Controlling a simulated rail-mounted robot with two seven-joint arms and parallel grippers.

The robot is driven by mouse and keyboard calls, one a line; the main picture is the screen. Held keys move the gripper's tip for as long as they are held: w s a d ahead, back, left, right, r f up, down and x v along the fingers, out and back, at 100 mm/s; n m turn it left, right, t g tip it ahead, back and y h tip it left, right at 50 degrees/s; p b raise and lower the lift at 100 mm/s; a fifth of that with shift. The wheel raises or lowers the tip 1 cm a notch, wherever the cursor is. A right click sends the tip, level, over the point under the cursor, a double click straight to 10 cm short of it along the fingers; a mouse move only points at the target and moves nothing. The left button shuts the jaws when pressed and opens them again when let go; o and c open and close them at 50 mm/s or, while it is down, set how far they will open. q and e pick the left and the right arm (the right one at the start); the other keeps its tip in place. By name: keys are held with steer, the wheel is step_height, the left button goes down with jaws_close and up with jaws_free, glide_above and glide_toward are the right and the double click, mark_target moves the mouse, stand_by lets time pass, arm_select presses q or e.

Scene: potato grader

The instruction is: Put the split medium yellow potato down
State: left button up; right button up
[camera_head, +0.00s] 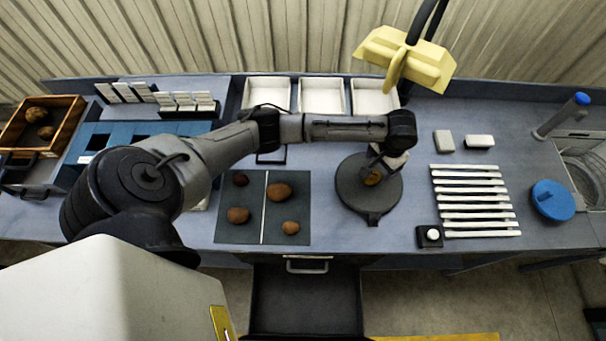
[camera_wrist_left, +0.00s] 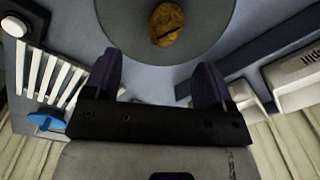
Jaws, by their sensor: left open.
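The split yellow potato (camera_head: 372,178) lies on the dark round plate (camera_head: 354,196), partly hidden by my left gripper in the head view. In the left wrist view the potato (camera_wrist_left: 166,24) shows a dark split on its side and rests on the grey disc (camera_wrist_left: 208,25). My left gripper (camera_head: 379,163) is over the far right part of the plate, close to the potato. In the left wrist view its two fingers (camera_wrist_left: 158,76) are apart with nothing between them, and the potato is beyond the tips. My right gripper is not in view.
A dark mat (camera_head: 263,232) with several potatoes lies left of the plate. White trays (camera_head: 322,97) stand behind it. White slats (camera_head: 468,207) and a small button box (camera_head: 429,236) are to the right. A yellow lamp (camera_head: 407,62) hangs above. A drawer (camera_head: 306,296) is open in front.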

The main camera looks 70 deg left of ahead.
arm_select(q)
steer(key=s+d+f+m+t+h, duration=0.2)
steer(key=s+d+f+m, duration=0.35)
steer(key=s+d, duration=0.85)
steer(key=s+a+r, duration=0.1)
steer(key=s+a, duration=0.1)
steer(key=s, duration=0.6)
steer(key=s+a+r+n+t+y, duration=0.1)
steer(key=s+a, duration=0.1)
steer(key=s, duration=0.7)
steer(key=shift+r+t, duration=0.15)
steer(key=shift+t, duration=0.15)
steer(key=shift+a+r+n, duration=0.1)
steer(key=shift+n, duration=0.15)
